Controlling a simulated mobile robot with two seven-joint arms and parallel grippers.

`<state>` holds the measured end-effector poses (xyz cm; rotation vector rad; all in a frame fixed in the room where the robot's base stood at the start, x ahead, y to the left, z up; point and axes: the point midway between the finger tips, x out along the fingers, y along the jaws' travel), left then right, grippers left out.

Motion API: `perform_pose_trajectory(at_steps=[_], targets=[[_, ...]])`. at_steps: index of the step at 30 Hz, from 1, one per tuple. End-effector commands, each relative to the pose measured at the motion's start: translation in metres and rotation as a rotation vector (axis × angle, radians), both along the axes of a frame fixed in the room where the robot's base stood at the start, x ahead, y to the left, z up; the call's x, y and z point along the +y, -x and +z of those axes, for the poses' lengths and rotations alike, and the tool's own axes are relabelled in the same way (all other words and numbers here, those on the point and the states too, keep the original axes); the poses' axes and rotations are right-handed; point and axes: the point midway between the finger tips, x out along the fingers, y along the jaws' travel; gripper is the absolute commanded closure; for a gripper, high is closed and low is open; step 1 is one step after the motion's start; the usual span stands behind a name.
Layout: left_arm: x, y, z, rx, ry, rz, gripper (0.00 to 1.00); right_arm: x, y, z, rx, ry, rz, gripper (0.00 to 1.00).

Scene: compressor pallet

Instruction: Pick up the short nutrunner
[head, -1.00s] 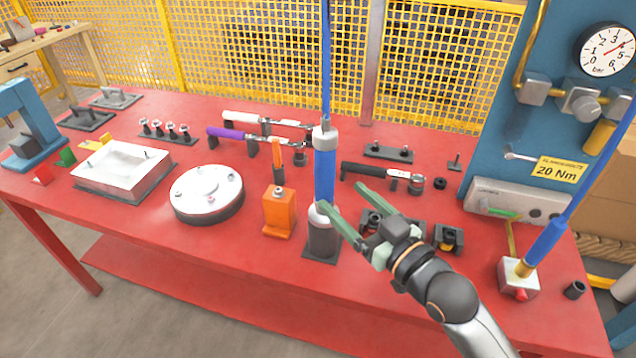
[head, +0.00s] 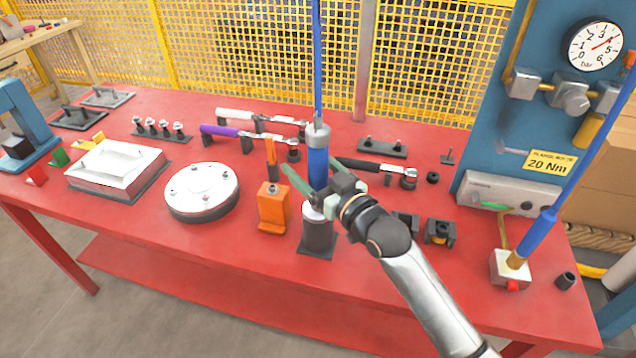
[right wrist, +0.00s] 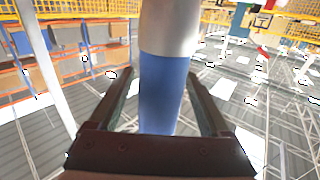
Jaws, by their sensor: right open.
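The short nutrunner (head: 318,165), a blue cylinder with silver ends, stands upright in a dark holder (head: 318,238) at the middle of the red table. A blue hose rises from its top. My right gripper (head: 314,182) is open at the blue body, one finger on each side of it. In the right wrist view the nutrunner's blue and silver body (right wrist: 162,85) stands between the two open fingers (right wrist: 160,88), with gaps visible on both sides. The head view partly hides the body behind the gripper. My left gripper is not in view.
An orange tool holder (head: 273,207) stands close left of the nutrunner, and a round white flange (head: 202,190) lies farther left. A black wrench (head: 375,167) lies behind the gripper. Another blue tool (head: 535,235) stands in a white block at the right.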

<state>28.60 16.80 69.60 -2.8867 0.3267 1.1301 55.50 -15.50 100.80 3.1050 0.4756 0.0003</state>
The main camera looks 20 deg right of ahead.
Motion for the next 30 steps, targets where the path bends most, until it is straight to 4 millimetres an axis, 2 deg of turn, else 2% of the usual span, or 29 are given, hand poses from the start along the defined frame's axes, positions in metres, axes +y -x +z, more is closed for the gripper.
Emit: perform_pose_trajectory(at_steps=[5, 26, 30], targets=[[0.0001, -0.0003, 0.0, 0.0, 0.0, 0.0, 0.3, 0.0001, 0.0001, -0.0002, 0.0, 0.0, 0.0, 0.19], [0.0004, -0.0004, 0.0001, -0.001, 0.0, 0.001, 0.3, -0.0001, 0.0005, -0.0003, 0.001, 0.0, 0.0, 0.97], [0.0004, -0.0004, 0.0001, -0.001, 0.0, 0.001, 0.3, -0.0001, 0.0005, -0.0004, 0.001, 0.0, 0.0, 1.0]])
